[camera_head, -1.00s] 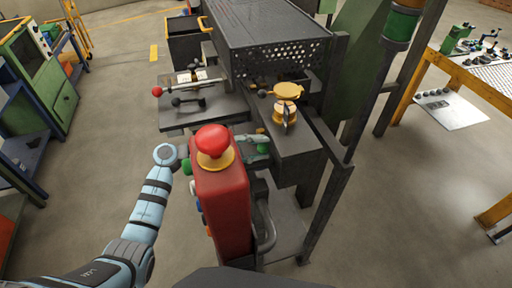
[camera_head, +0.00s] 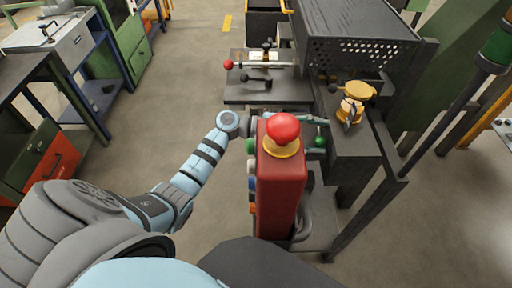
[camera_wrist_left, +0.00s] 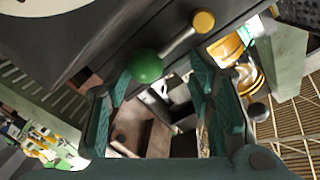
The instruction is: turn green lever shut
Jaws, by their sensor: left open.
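The green lever shows in the left wrist view as a green ball (camera_wrist_left: 146,66) on a short grey rod running to a yellow hub (camera_wrist_left: 203,21). In the head view its green ball (camera_head: 319,141) shows just right of the red box. My left gripper (camera_wrist_left: 162,72) is open, its two teal fingers reaching toward the lever. The ball appears near the left finger's tip; whether it lies between the fingers or beyond them I cannot tell. In the head view my left gripper (camera_head: 305,133) is partly hidden behind the red box. My right gripper is not in view.
A red box (camera_head: 282,192) with a red mushroom button (camera_head: 283,128) stands in front of my left gripper. The dark furnace (camera_head: 360,30) is behind. A red-knobbed rod (camera_head: 260,65) lies on a shelf at the back. A brass fitting (camera_head: 353,103) stands to the right. Floor at left is clear.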

